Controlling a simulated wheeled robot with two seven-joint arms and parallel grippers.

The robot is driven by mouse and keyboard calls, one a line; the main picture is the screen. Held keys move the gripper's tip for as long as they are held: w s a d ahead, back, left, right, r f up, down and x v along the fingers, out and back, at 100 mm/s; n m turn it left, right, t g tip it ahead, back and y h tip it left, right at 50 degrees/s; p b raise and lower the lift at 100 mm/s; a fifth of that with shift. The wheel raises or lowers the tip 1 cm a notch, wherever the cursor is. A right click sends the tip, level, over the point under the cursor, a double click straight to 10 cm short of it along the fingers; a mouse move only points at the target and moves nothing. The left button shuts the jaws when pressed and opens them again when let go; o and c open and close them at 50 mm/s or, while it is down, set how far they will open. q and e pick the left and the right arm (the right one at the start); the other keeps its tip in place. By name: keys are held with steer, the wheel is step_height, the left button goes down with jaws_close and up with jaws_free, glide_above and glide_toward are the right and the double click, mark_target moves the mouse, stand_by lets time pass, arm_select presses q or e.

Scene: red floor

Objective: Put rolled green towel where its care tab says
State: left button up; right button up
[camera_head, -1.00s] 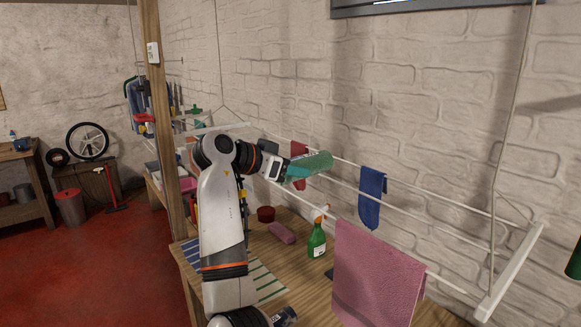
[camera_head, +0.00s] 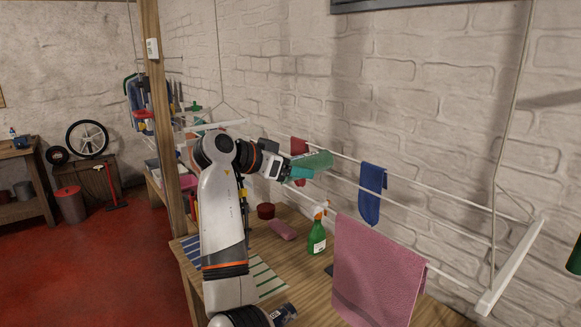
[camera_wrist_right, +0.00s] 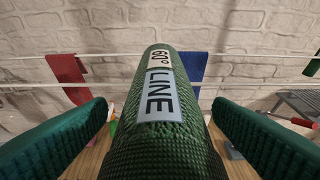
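The rolled green towel (camera_head: 318,160) is held in the air by my right gripper (camera_head: 300,174), near the white drying lines (camera_head: 432,174) along the brick wall. In the right wrist view the roll (camera_wrist_right: 150,140) points away between the two teal fingers of my right gripper (camera_wrist_right: 160,140). Its care tab (camera_wrist_right: 160,95) faces the camera and reads "60° LINE". The lines (camera_wrist_right: 270,56) cross behind the roll in that view. My left gripper is not in view.
A red cloth (camera_head: 299,150), a blue cloth (camera_head: 371,192) and a large pink towel (camera_head: 378,275) hang on the lines. Below, a wooden bench (camera_head: 300,262) holds a green spray bottle (camera_head: 317,238), a pink item (camera_head: 282,230) and a red bowl (camera_head: 265,211).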

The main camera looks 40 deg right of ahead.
steer(key=shift+w+a+b, duration=0.1)
steer(key=shift+a+b, duration=0.35)
steer(key=shift+a, duration=0.05)
steer(key=b+v, duration=0.4)
steer(key=v, duration=0.7)
steer(key=shift+r, duration=0.2)
